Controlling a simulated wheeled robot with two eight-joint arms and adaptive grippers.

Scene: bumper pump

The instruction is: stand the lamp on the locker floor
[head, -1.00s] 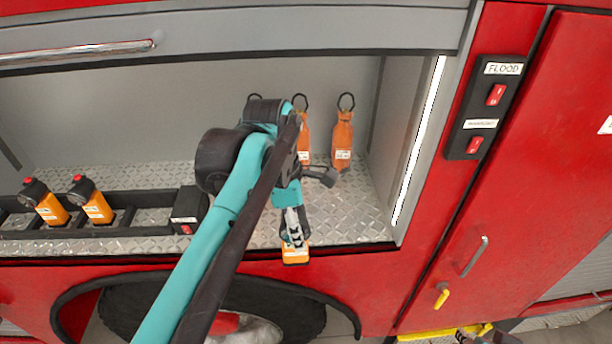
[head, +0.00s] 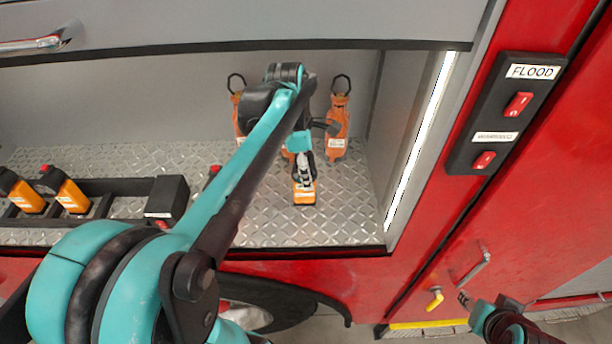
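The lamp (head: 304,193) is a small orange block with a pale label, seen in the head view over the right part of the locker's diamond-plate floor (head: 345,215). My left gripper (head: 304,172) reaches down from behind and above it and is shut on its upper part, which the fingers hide. I cannot tell whether the lamp's base touches the floor. My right gripper (head: 465,299) is low at the right, outside the locker near the red door; its fingers are too small to read.
Orange ringed items (head: 338,128) stand by the back wall, partly behind my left arm. Orange lamps (head: 70,195) sit in a black rack (head: 110,207) at left, with a black box (head: 167,196). A lit strip (head: 420,145) edges the right opening. Floor right of the held lamp is clear.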

